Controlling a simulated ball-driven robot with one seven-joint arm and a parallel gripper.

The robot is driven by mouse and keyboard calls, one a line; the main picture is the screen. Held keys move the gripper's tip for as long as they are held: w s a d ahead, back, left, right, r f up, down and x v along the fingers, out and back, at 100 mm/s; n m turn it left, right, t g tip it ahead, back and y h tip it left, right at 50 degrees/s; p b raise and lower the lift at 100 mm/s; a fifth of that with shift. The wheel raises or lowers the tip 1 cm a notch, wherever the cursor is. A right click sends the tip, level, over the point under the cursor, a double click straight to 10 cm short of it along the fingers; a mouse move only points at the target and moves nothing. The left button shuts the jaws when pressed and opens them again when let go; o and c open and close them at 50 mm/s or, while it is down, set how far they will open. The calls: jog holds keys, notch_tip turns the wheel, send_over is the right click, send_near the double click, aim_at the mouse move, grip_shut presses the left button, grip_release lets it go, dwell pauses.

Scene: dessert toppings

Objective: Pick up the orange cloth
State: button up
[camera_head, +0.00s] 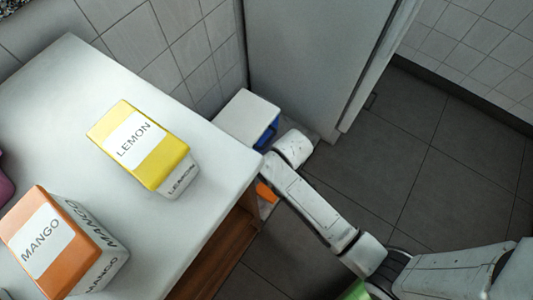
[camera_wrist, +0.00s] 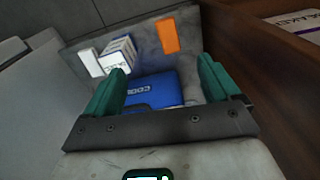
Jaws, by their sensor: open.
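The orange cloth (camera_wrist: 168,36) shows in the wrist view as a small flat orange rectangle on a grey surface, beyond my gripper and a little right of centre. In the head view, a patch of orange (camera_head: 266,191) that looks like it shows low beside the counter, partly hidden by my arm. My gripper (camera_wrist: 160,66) has two teal fingers spread wide apart with nothing held between them. The cloth is apart from both fingers. In the head view the fingers cannot be made out.
A blue package (camera_wrist: 155,88) and a white box (camera_wrist: 118,54) lie on the grey surface near the cloth. A brown wooden panel (camera_wrist: 260,45) stands at right. On the white counter (camera_head: 75,110) are a yellow lemon box (camera_head: 135,140) and an orange mango box (camera_head: 42,245).

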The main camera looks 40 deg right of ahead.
jog(key=w+a+f+n+b, duration=0.15)
jog(key=w+f+b, duration=0.25)
jog(key=f+b, duration=0.75)
send_over(268, 192)
notch_tip(268, 192, down, 9)
jog(key=shift+d+f+p, duration=0.1)
jog(key=shift+d+p, duration=0.05)
jog(key=shift+p, duration=0.15)
jog(key=f+b, duration=0.4)
jog(key=f, duration=0.1)
jog(key=shift+a+f, duration=0.15)
jog(key=shift+a, duration=0.05)
jog(key=shift+s, duration=0.1)
jog(key=c, duration=1.1)
notch_tip(268, 192, up, 10)
jog(key=p, duration=0.6)
jog(key=shift+c, duration=0.2)
